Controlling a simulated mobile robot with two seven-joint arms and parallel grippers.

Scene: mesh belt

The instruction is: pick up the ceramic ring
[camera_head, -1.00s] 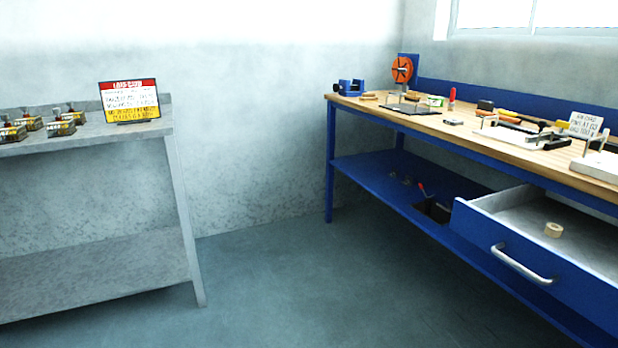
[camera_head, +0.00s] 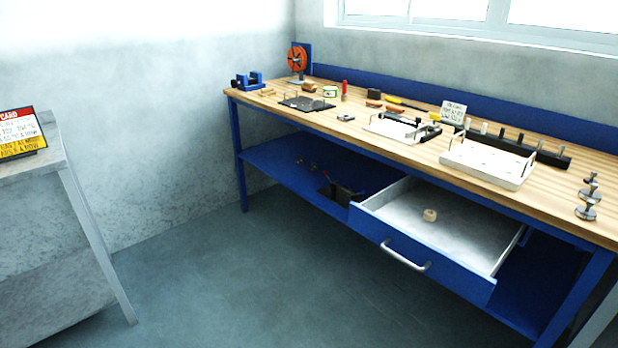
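A small cream-coloured ring (camera_head: 430,215), which looks like the ceramic ring, lies in the open drawer (camera_head: 466,250) of the blue workbench. It rests on the drawer's grey floor, toward the back left, with clear floor around it. The drawer is pulled out under the wooden top and has a metal handle (camera_head: 405,256) on its front. Neither of my grippers shows in the head view.
The workbench top (camera_head: 350,112) carries a blue vise (camera_head: 247,81), an orange reel (camera_head: 297,58), a white tray (camera_head: 487,163) and metal pieces (camera_head: 587,207). A grey table (camera_head: 62,165) with a sign (camera_head: 20,133) stands left. The floor (camera_head: 260,280) between is clear.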

